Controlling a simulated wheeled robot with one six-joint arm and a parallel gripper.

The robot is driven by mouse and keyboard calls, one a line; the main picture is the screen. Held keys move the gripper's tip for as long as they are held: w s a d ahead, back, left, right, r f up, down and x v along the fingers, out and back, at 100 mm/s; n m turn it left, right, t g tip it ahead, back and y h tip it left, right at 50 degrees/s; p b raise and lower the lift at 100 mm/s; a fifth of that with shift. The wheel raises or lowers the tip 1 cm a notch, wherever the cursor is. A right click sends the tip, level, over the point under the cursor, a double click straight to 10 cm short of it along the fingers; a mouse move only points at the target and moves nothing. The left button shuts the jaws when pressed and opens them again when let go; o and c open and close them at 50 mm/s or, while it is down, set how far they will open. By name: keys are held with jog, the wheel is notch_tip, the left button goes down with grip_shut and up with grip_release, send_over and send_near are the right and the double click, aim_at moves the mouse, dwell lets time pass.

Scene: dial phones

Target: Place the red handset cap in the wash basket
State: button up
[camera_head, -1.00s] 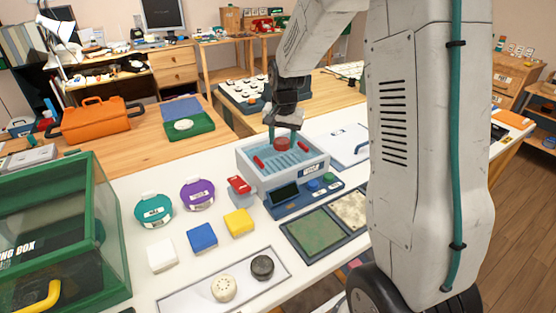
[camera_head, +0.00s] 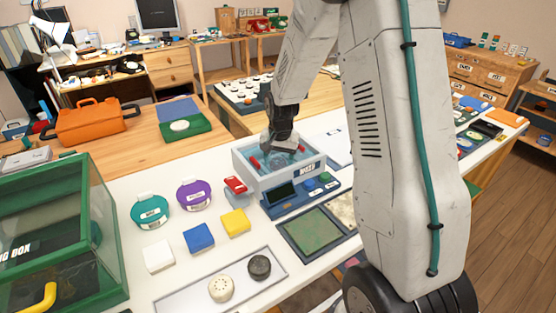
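The wash unit is a pale grey open-topped tub (camera_head: 272,181) with a blue interior and a dark blue control panel (camera_head: 303,196) in front. The wash basket's red grip (camera_head: 255,163) shows inside the tub's left side. My gripper (camera_head: 285,151) points down into the tub, its fingers at about rim level or lower. The fingertips are dark and small here, so I cannot tell whether they are open or shut. The red handset cap is not visible now; my gripper or the tub may hide it.
Left of the tub are a red block on a stand (camera_head: 236,185), purple (camera_head: 194,194) and teal (camera_head: 150,211) round containers, and yellow, blue and white blocks. A tray (camera_head: 190,300) holds a cream cap and a black cap. A green-framed box (camera_head: 60,235) stands far left.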

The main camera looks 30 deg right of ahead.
aim_at(280, 165)
jog(key=shift+o, duration=0.2)
jog(key=shift+r, duration=0.1)
notch_tip(280, 165, up, 12)
jog(key=s, duration=0.1)
jog(key=s+a+r+n, duration=0.2)
jog(key=s+a+r, duration=0.25)
jog(key=s, duration=0.25)
jog(key=s+a+r+n, duration=0.2)
jog(key=s+a+r, duration=0.1)
jog(key=s+r, duration=0.25)
jog(key=s+a+n, duration=0.2)
jog(key=s, duration=0.8)
jog(key=s+a+n, duration=0.3)
jog(key=s, duration=0.6)
jog(key=shift+s+r, duration=0.3)
jog(key=shift+s, duration=0.05)
